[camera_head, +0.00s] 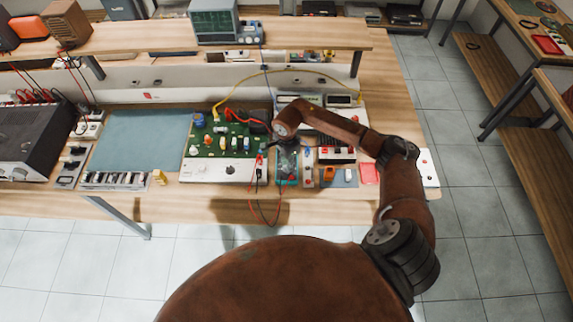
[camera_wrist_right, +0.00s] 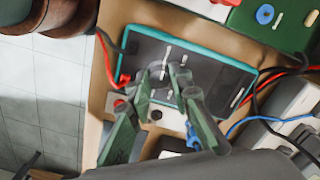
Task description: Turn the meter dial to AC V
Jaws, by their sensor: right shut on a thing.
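The meter (camera_head: 287,178) has a teal case and dark face and lies on the workbench, partly hidden under my right arm. In the right wrist view the meter (camera_wrist_right: 217,82) fills the middle. My right gripper (camera_wrist_right: 168,76) comes down onto its face, with both fingertips at the dial (camera_wrist_right: 158,71). It is shut on the dial, which is mostly hidden between the fingers. The dial's pointer and the AC V mark are too small to read. My left gripper is not in view.
A green circuit board (camera_head: 228,137) with knobs lies left of the meter. A blue-grey mat (camera_head: 140,140) is clear. Small boxes and a red block (camera_head: 369,173) lie to the right.

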